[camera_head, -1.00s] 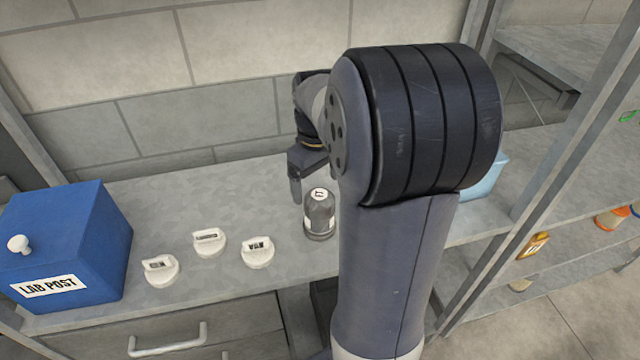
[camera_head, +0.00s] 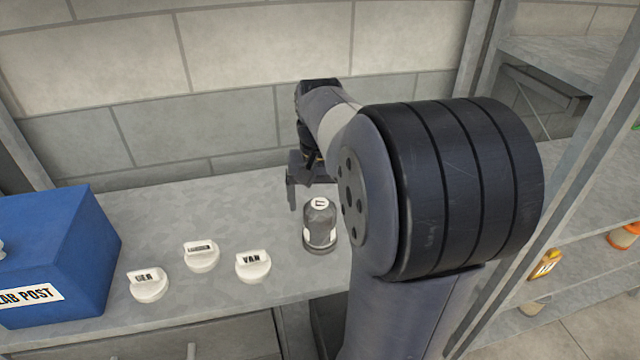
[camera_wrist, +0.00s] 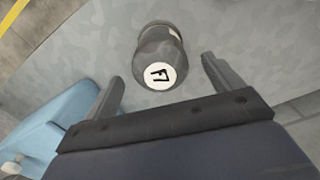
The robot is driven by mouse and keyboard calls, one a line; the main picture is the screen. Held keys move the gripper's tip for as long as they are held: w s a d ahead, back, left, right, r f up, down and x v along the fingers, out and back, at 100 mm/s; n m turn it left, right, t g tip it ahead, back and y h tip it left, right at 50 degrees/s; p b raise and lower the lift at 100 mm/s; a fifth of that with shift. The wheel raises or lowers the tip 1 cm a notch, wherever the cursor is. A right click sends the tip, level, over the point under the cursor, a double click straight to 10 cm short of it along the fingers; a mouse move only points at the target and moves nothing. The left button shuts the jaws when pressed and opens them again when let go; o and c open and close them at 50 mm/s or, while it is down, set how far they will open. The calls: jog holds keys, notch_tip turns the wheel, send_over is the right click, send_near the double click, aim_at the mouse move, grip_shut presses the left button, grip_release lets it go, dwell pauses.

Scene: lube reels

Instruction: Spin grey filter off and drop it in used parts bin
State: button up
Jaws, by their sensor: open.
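The grey filter (camera_head: 320,226) stands upright on the grey bench, with a white label on its top and a dark ring at its base. In the wrist view the filter (camera_wrist: 161,58) lies beyond the fingertips, roughly between them, and the jaws do not touch it. My gripper (camera_wrist: 166,80) is open and empty. In the head view my gripper (camera_head: 298,190) hangs just behind and left of the filter, partly hidden by my arm. No used parts bin can be made out for certain; a light blue container (camera_wrist: 45,125) shows at the left of the wrist view.
Several white labelled caps, one marked VAN (camera_head: 253,267), sit on the bench left of the filter. A blue LAB POST box (camera_head: 60,250) stands farther left. A shelf rack with small orange items (camera_head: 622,237) is at the right. The bench behind the caps is clear.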

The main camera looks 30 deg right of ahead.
notch_tip(320, 180, down, 6)
jog(key=shift+r, duration=0.15)
dwell(0.3)
jog(key=c, duration=1.3)
jog(key=shift+o, duration=0.2)
jog(key=n, duration=0.2)
jog(key=shift+n, duration=0.3)
jog(key=shift+r+p, duration=3.25)
jog(key=shift+r, duration=0.15)
jog(key=shift+f, duration=0.1)
